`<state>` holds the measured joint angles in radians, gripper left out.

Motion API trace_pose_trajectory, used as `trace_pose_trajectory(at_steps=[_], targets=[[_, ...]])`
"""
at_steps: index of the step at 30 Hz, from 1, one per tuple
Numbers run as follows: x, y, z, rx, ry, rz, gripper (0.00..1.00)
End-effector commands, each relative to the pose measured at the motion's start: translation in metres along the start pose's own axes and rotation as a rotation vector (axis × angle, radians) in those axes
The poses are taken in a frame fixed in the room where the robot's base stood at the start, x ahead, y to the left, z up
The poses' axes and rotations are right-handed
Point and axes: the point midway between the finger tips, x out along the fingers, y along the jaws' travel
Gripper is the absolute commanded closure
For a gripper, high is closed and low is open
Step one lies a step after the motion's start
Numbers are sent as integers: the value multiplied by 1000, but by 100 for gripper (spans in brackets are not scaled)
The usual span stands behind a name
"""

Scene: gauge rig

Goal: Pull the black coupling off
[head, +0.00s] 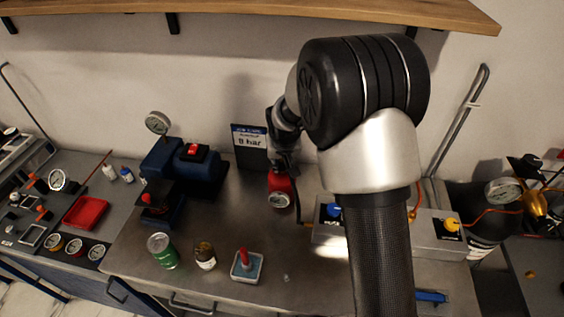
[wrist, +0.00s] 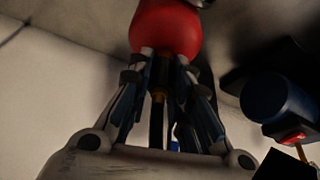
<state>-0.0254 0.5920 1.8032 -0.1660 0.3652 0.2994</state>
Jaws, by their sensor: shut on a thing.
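My gripper (head: 281,163) points down over the steel bench, just above a red-bodied gauge (head: 279,183) with a white dial. In the wrist view its two fingertips (wrist: 165,58) close in at the near end of the red body (wrist: 166,28). A dark piece, which looks like the black coupling (wrist: 163,70), sits between the fingertips, against the red body. A brass fitting (wrist: 158,97) and a black line show behind it, between the fingers. The fingers hide much of the coupling, and I cannot make it out in the head view.
A blue compressor (head: 205,173) stands left of the gripper, with a sign (head: 249,147) behind. A grey box (head: 438,236) with knobs stands to the right, partly behind my arm. A green can (head: 162,251), a brown jar (head: 205,256) and a small tray (head: 258,274) stand in front.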

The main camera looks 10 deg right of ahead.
Motion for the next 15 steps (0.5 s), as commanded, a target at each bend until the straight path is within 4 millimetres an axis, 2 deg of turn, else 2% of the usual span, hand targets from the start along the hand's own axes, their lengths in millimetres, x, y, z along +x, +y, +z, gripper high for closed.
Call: trace_pose_trajectory(at_steps=[15], targets=[[-20, 0, -9, 0, 4, -1, 100]])
